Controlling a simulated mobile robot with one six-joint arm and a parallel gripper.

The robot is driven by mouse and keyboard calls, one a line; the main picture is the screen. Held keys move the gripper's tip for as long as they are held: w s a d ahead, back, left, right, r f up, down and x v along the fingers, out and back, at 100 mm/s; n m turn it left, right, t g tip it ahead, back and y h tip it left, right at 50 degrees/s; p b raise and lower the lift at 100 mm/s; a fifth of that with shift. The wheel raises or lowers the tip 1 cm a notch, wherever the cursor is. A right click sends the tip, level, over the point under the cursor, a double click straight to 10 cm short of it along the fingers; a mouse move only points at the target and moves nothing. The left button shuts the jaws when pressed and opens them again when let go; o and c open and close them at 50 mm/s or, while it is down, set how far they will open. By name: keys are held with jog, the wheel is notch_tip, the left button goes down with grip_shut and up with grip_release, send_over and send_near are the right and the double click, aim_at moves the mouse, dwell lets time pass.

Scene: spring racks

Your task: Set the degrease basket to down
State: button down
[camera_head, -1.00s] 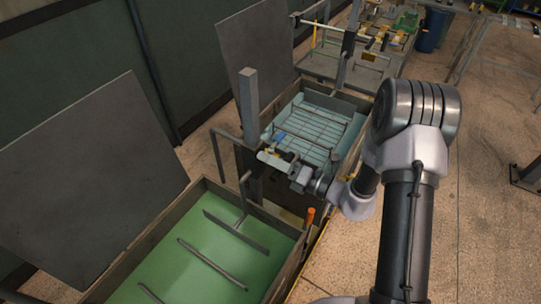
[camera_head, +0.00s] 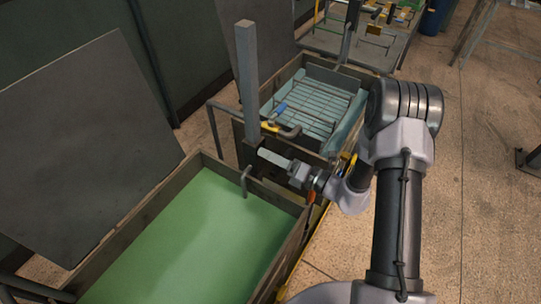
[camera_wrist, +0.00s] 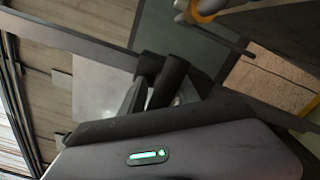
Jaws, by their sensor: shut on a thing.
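My gripper (camera_head: 264,154) is at the grey upright post (camera_head: 247,80) between two tanks. In the wrist view my gripper (camera_wrist: 163,78) is shut on a dark handle; the grip itself is partly hidden by the gripper's body. The near tank (camera_head: 289,266) holds green liquid, with no basket bars showing above the surface. A bent grey rod (camera_head: 245,181) hooks over its back rim. The far tank (camera_head: 270,86) holds pale blue liquid, with a wire basket (camera_head: 310,106) showing in it. No label shows which basket is the degrease one.
A blue and yellow lever (camera_head: 270,127) sits beside the post, above my gripper. An orange-red handle (camera_head: 312,197) stands by the near tank's right corner.

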jog(key=c, duration=1.1)
grip_release()
jog(key=shift+s+f, duration=0.2)
jog(key=shift+f, duration=0.2)
jog(key=shift+w, duration=0.1)
jog(key=shift+r, duration=0.15)
jog(key=p+v, duration=0.2)
jog(key=v, duration=1.5)
jog(key=shift+d, duration=0.2)
